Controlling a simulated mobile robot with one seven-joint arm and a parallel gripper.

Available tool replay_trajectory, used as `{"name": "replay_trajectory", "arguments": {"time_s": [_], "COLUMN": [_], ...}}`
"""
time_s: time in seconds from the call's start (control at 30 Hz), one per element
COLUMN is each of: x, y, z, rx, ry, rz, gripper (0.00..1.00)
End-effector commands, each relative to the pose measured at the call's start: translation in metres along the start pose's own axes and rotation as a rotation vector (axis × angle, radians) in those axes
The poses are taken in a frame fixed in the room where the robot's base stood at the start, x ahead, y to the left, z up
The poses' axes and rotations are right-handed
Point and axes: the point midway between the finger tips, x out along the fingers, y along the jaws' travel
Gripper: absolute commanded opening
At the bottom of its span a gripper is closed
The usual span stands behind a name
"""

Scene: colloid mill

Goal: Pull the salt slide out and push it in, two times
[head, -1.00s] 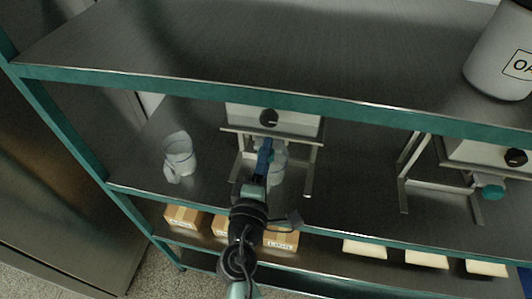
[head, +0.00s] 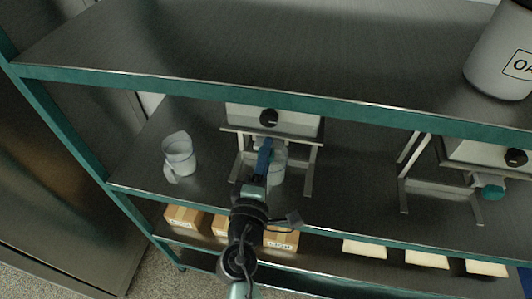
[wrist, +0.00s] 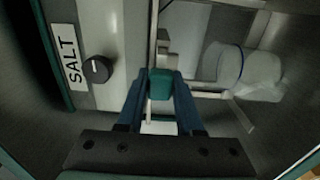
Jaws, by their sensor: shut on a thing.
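The salt dispenser (wrist: 105,45) is a pale box on a metal stand, with a SALT label (wrist: 67,58) and a black knob (wrist: 97,69) on its front; it also shows in the head view (head: 298,121). The salt slide's teal handle (wrist: 160,84) sits just below the box. My gripper (wrist: 161,92) is shut on this handle, with a blue finger on each side. In the head view my gripper (head: 264,153) is in front of the stand and hides the handle. How far out the slide is I cannot tell.
A clear vessel (head: 279,172) stands under the dispenser, partly behind my gripper. A pale jug (head: 180,158) stands to its left. A second dispenser (head: 480,152) with a teal handle (head: 490,191) is at the right. The upper shelf edge (head: 370,115) runs close above; boxes (head: 183,216) are below.

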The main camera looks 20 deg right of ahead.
Motion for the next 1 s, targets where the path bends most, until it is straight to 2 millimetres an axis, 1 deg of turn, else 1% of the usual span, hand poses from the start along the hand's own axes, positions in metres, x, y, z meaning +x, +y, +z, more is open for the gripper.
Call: {"name": "replay_trajectory", "arguments": {"time_s": [0.07,0.13,0.3,0.4,0.5,0.73,0.77,0.9,0.93,1.0], "x": [-0.002,-0.008,-0.035,-0.045,-0.049,-0.049,-0.049,-0.048,-0.048,-0.048], "y": [-0.001,-0.003,-0.004,-0.003,-0.001,-0.001,-0.001,-0.001,-0.001,0.0], "z": [-0.001,-0.001,-0.002,-0.002,-0.001,-0.001,-0.001,-0.001,-0.001,-0.001], "rx": [0.0,-0.001,-0.001,0.0,0.0,0.0,0.0,0.0,0.0,0.0], "ry": [0.002,0.003,0.005,0.004,0.004,0.003,0.003,0.002,0.002,0.002], "rz": [-0.001,-0.002,-0.002,-0.003,-0.002,-0.001,-0.001,-0.001,-0.001,-0.001], "gripper": [0.0,0.0,0.0,0.0,0.0,0.0,0.37,0.62,0.65,0.65]}}
